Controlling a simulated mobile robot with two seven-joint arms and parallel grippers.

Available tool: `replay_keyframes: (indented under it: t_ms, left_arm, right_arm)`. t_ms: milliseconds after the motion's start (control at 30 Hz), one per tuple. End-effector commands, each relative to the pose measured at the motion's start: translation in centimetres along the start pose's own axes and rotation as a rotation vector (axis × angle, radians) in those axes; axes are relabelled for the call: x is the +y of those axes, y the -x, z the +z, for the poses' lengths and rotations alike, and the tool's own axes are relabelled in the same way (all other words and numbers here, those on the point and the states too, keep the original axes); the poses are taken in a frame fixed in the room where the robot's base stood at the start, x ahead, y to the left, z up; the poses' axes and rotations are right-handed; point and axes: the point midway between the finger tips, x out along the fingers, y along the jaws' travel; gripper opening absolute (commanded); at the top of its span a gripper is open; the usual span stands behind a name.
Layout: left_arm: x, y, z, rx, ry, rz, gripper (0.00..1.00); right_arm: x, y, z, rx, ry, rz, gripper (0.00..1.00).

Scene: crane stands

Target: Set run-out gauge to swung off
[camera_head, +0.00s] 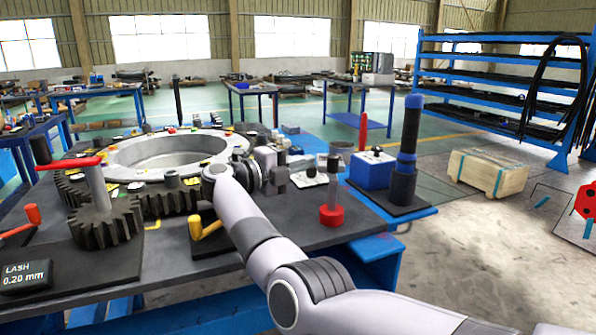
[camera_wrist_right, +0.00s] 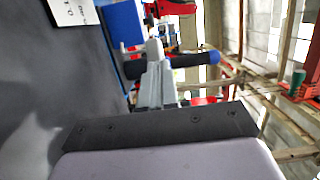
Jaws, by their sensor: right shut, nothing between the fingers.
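No part is labelled as the run-out gauge, and I cannot tell for certain which one it is. A grey post on a red round base (camera_head: 331,214) stands at the table's right part, a likely candidate. My right gripper (camera_head: 303,178) reaches over the table from the ring gear side, pointing right, just left of and behind this post. Its fingers are shut and empty, and in the right wrist view the gripper (camera_wrist_right: 154,82) shows before a dark rod with a blue end (camera_wrist_right: 195,63). My left gripper is in neither view.
A large grey ring (camera_head: 165,150) with dark gear teeth fills the table. A pinion gear (camera_head: 105,225) with a red handle stands at left, near a LASH 0.20 mm display (camera_head: 25,277). A yellow crank (camera_head: 207,229) lies beside my arm. A blue box (camera_head: 372,171) and blue-topped black post (camera_head: 407,150) stand right.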

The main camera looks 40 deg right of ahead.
Motion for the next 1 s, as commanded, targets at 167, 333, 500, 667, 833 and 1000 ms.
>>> replay_keyframes:
  t_ms: [167,333,500,667,833,1000]
  left_arm:
    - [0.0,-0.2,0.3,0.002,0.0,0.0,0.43]
    - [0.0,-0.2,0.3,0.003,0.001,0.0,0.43]
    - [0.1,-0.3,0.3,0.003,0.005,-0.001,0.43]
    - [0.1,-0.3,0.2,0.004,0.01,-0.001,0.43]
    - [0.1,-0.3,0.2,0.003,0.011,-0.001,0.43]
    - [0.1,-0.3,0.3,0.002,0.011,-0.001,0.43]
  right_arm:
    - [0.1,-0.9,0.1,0.0,0.0,0.001,0.0]
    - [0.0,-1.4,0.1,0.001,0.0,0.0,0.0]
    - [0.0,-1.6,0.0,0.001,0.0,0.0,0.0]
    - [0.0,-1.7,0.0,0.003,-0.001,0.0,0.0]
    - [-0.1,-1.8,0.0,0.005,-0.001,0.0,0.0]
    - [-0.2,-1.9,-0.1,0.007,-0.002,-0.001,0.0]
